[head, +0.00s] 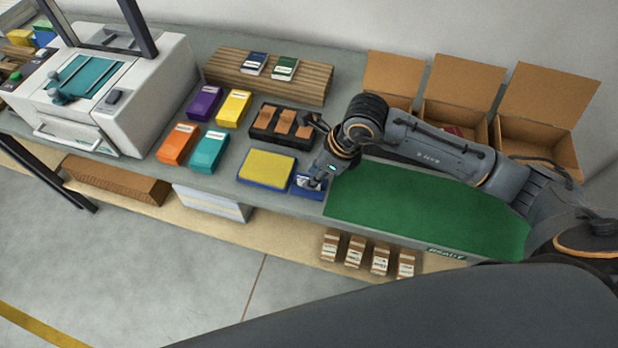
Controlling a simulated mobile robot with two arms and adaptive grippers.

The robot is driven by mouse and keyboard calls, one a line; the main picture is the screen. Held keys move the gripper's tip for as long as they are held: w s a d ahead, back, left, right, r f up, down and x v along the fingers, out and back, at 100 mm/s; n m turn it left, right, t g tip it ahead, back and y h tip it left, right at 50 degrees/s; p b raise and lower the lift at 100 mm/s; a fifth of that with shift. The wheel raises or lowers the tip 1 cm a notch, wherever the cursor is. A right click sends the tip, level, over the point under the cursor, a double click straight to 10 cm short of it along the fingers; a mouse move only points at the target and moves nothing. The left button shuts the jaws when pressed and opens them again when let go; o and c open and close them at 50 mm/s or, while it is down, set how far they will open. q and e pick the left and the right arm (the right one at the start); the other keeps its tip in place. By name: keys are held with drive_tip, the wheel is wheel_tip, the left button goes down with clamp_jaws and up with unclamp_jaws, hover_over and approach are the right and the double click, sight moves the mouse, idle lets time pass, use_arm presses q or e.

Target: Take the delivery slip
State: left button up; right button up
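My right gripper (314,184) reaches in from the right and points down over a small blue tray (309,193) at the table's front edge, just left of the green mat. Pale, greyish shapes show at the fingertips; I cannot tell whether they are finger parts or a slip of paper. The gap between the fingers is too small to make out. No delivery slip can be clearly picked out; the gripper hides most of the blue tray. My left gripper is not in view.
A yellow pad in a blue holder (266,167) sits just left of the gripper. A black rack (280,125) with brown blocks stands behind. Coloured boxes and a white machine (108,87) are at left. Open cartons (535,143) stand at back right. The green mat (420,205) is clear.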

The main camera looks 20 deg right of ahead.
drive_tip(key=shift+x, duration=0.85)
drive_tip(key=shift+r, duration=0.1)
clamp_jaws()
drive_tip(key=shift+r, duration=0.1)
